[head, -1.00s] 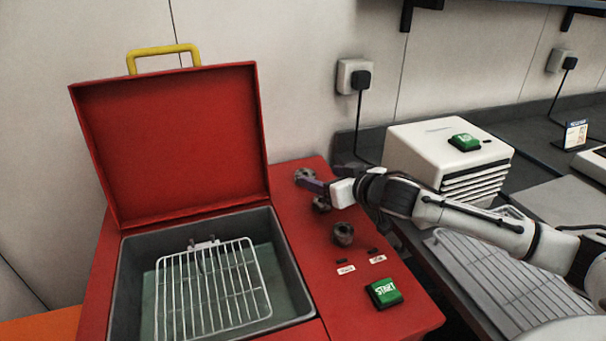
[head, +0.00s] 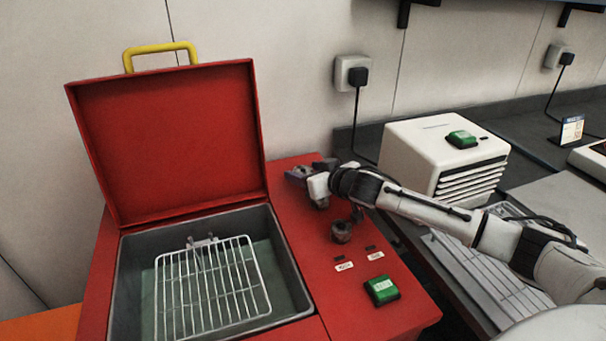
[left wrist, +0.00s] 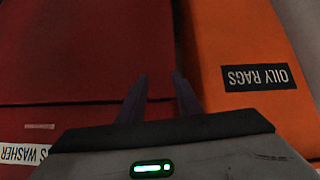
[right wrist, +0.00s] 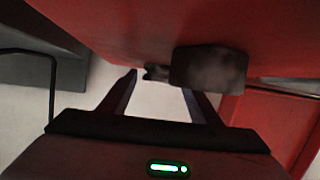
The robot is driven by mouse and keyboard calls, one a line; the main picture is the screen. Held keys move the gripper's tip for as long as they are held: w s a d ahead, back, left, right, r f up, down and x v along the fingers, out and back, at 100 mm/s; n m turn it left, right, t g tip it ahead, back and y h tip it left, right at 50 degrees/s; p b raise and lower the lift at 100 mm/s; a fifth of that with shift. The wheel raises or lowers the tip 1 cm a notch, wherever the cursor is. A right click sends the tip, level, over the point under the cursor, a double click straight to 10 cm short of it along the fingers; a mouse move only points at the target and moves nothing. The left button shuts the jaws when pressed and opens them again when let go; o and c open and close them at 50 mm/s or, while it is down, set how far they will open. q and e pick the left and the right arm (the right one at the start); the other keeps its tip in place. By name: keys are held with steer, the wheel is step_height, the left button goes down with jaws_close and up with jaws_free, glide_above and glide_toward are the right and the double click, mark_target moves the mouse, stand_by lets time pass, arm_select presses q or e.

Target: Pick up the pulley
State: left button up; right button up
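My right gripper (head: 298,174) is low over the back right part of the red washer's top, among small dark metal parts. It hides much of that spot in the head view. In the right wrist view its fingers (right wrist: 160,84) are apart with nothing seen between them. A dark rounded part (right wrist: 208,68) sits just beyond the right finger, and a smaller dark part (right wrist: 155,71) lies beyond the fingertips. A dark round part (head: 342,232) stands nearer the front, clear of the gripper. I cannot tell which part is the pulley. My left gripper (left wrist: 161,77) is open and empty.
The red washer's lid (head: 170,140) stands open, with a wire rack (head: 205,285) in its basin. A green START button (head: 381,290) is at the front right. An orange OILY RAGS bin (left wrist: 245,45) is beside the left gripper.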

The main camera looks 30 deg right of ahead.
mark_target(306, 173)
steer(key=c, duration=1.1)
steer(key=shift+r, duration=0.1)
steer(key=shift+r, duration=0.1)
step_height(306, 173, up, 10)
steer(key=shift+f+p, duration=0.15)
steer(key=shift+p, duration=0.15)
